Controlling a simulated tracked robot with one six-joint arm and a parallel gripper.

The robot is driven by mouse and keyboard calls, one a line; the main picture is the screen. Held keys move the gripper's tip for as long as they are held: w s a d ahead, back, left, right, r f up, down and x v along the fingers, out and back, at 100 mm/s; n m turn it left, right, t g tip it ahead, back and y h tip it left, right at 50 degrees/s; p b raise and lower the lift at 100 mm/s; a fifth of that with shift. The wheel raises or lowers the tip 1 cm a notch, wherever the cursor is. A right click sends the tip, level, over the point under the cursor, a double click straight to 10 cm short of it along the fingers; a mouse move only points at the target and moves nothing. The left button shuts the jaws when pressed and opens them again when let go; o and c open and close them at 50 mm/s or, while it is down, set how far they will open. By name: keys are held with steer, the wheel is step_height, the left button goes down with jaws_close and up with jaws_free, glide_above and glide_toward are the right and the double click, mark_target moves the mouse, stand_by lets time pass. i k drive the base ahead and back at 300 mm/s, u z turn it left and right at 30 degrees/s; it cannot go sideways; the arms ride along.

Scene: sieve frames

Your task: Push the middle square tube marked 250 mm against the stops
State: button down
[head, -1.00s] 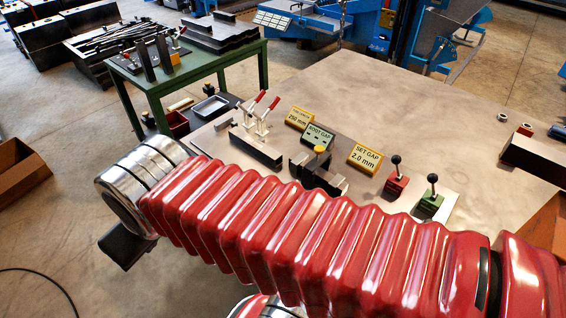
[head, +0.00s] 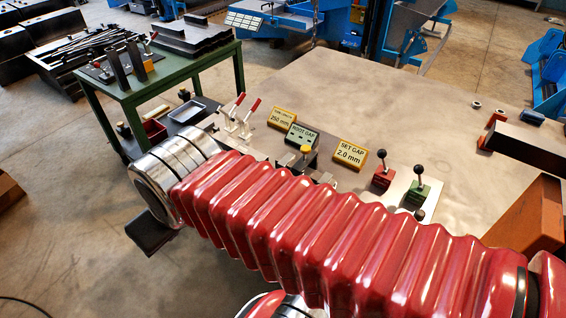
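The bench fixture stands partly behind my red arm. Its two toggle clamps with red handles (head: 239,116) are upright. A yellow sign reading 250 mm (head: 281,118) stands beside them. A dark block with a yellow knob (head: 305,151) shows just above my arm, its lower part hidden. The dark bar by the clamps is mostly covered by my arm. I cannot make out which piece is the middle square tube, nor the stops. My gripper is not visible; only the red bellows and the metal joint of my arm show.
A SET GAP 2.0 mm sign (head: 350,153), a red lever box (head: 383,176) and a green lever box (head: 417,192) stand on the steel bench (head: 400,100). A dark bar (head: 525,146) lies at right. A green table (head: 185,69) stands at left. The bench's back is clear.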

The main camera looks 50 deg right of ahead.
mark_target(226, 143)
steer(key=z, duration=0.3)
steer(key=i, duration=1)
